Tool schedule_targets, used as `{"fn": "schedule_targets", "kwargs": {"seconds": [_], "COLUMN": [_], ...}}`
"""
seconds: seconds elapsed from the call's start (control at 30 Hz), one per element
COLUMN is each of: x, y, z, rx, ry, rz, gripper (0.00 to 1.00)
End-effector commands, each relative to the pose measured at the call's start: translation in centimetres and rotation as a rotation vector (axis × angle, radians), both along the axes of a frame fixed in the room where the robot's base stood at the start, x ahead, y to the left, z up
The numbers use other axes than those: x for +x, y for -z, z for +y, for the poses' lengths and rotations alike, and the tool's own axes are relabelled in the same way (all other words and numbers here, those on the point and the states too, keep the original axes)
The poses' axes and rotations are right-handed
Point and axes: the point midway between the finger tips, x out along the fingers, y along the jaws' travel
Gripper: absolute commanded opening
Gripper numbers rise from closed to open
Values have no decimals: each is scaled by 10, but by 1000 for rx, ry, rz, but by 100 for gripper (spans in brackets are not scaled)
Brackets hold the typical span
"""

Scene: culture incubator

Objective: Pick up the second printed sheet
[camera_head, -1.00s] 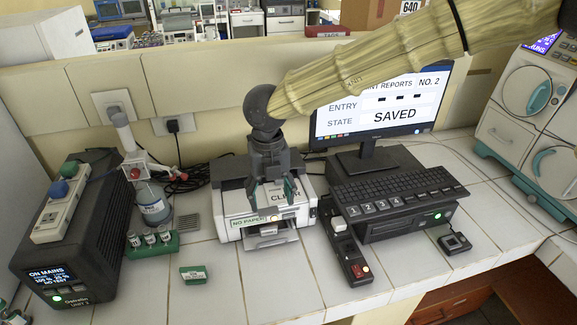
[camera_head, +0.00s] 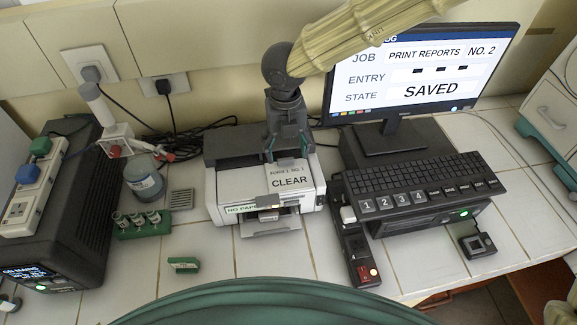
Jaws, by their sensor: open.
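The printer (camera_head: 228,185) stands mid-bench, white with a dark top. A sheet (camera_head: 290,176) reading "CLEAR", with a smaller line that seems to end in "NO. 1", lies on its top. My gripper (camera_head: 288,150) points down at the rear edge of that sheet, jaws open with nothing seen between them. I cannot tell whether the fingertips touch the sheet. A small pale piece shows in the front output slot (camera_head: 268,214), too small to identify as a printed sheet. The label (camera_head: 240,209) on the printer front, partly covered by a grey piece, reads "NO PA...".
The monitor (camera_head: 415,80) reads "PRINT REPORTS NO. 2" and "SAVED". A keyboard (camera_head: 425,183) and a dark switch strip (camera_head: 352,240) stand right of the printer. A green vial rack (camera_head: 143,228) and a small green block (camera_head: 184,265) are left.

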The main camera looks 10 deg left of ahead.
Motion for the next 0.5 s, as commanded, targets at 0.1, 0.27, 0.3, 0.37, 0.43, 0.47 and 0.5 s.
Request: {"fn": "schedule_targets", "kwargs": {"seconds": [0.1,0.27,0.3,0.37,0.43,0.47,0.5], "x": [14,24,25,26,26,26,26], "y": [10,27,33,41,50,54,59], "z": [1,4,5,6,6,6,6], "rx": [1,0,0,0,1,1,-1], "ry": [2,3,4,4,4,4,3], "rz": [12,24,24,24,21,21,22], "gripper": [64,64,64,64,64,64,64]}}
